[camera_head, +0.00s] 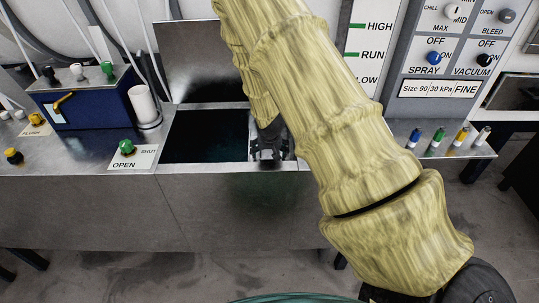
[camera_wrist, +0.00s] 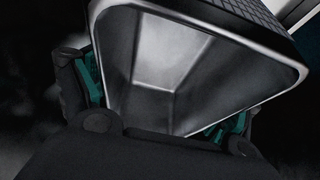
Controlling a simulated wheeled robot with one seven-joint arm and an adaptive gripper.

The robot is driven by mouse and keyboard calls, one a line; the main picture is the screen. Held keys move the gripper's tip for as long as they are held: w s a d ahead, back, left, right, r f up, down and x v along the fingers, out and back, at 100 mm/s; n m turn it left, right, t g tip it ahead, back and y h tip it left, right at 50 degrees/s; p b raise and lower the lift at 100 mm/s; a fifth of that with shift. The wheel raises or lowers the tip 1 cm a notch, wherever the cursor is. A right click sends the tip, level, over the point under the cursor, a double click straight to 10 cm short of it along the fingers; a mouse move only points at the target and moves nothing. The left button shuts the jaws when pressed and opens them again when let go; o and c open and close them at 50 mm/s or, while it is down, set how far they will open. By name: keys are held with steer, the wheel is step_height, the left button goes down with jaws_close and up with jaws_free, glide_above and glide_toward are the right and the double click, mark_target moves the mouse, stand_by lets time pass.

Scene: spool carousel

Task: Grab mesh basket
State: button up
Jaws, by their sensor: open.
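The mesh basket (camera_wrist: 172,60) fills the middle of the wrist view. It is a grey metal vessel with a bright rim, a hollow inside, and a fine grid on its outer wall at the upper right. My gripper (camera_wrist: 158,105) is open. Its dark fingers with teal pads stand at the left and the lower right of the basket, close to its rim. I cannot tell if the pads touch it. In the head view my gripper (camera_head: 268,150) is low at the right end of the tank opening, partly behind my arm. I cannot make out the basket there.
The steel tank (camera_head: 105,205) has a dark opening and a raised lid (camera_head: 203,60) behind it. Left of it are a white cup (camera_head: 143,103), a blue box (camera_head: 90,108) and a green OPEN/SHUT knob (camera_head: 127,146). Several coloured vials (camera_head: 437,137) stand at right.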

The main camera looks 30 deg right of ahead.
steer(key=shift+s, duration=0.1)
steer(key=c, duration=0.9)
